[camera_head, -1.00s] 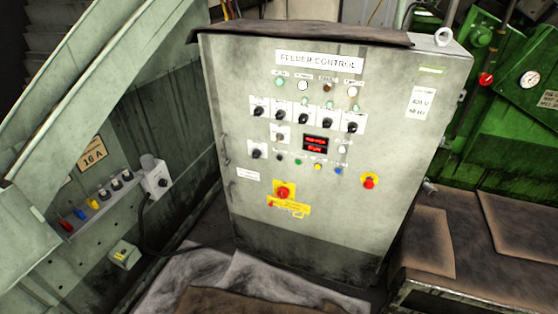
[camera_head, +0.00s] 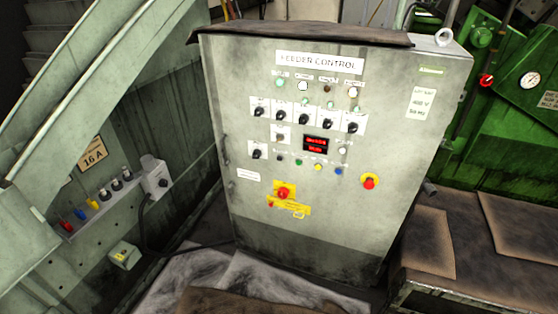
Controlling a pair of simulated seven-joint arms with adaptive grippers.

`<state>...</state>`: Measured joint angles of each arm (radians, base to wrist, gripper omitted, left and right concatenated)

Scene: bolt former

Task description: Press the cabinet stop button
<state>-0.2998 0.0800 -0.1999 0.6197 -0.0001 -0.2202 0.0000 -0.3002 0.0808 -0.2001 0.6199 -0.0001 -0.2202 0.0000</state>
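The grey cabinet (camera_head: 310,220) labelled FEEDER CONTROL stands in the middle of the head view, facing me. The small button labels are too blurred to read. Neither gripper is in view.
Several black selector switches (camera_head: 304,119) and indicator lamps (camera_head: 303,86) fill the cabinet's upper front. A wall panel with coloured sockets (camera_head: 93,204) is at left. A worn bench (camera_head: 510,262) and green machine (camera_head: 520,130) stand at right. The space before the buttons is clear.

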